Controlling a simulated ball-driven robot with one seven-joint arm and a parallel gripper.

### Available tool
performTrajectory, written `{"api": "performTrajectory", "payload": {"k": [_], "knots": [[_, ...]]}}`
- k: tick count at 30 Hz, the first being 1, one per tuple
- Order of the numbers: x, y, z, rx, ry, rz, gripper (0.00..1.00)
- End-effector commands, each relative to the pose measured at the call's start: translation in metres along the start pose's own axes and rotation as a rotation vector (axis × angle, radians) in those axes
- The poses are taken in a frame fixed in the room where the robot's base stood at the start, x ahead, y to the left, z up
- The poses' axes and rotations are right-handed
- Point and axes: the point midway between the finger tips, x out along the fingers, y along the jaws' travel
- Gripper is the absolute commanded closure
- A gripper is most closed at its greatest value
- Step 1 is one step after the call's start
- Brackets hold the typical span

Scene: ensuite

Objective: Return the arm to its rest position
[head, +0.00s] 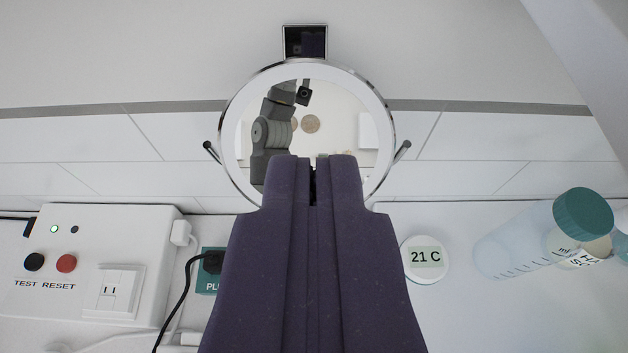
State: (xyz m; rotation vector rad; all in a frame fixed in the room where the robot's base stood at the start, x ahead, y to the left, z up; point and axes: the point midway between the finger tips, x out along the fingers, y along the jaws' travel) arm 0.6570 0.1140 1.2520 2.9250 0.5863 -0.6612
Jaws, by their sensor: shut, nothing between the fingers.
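My gripper (315,162) reaches up from the bottom middle of the head view. Its two purple fingers lie close together with only a thin dark slit between them, and nothing is held. The fingertips overlap the lower part of a round mirror (345,128). I cannot tell whether they touch it. The mirror reflects part of my grey arm. The rest of my arm is out of view.
A white outlet box (105,245) with test and reset buttons and cables is at left. A round dial reading 21 C (425,258) sits just right of the gripper. A clear bottle with a teal cap (583,212) is at right. A tiled wall (500,140) stands behind.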

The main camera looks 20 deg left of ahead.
Motion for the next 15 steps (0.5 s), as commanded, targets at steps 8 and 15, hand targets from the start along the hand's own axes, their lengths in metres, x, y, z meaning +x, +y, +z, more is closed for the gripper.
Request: {"api": "performTrajectory", "payload": {"k": [8, 15], "knots": [[-0.040, 0.026, -0.051, -0.052, 0.018, 0.150, 1.00], [-0.206, 0.039, -0.153, 0.012, 0.116, 0.365, 1.00]]}}
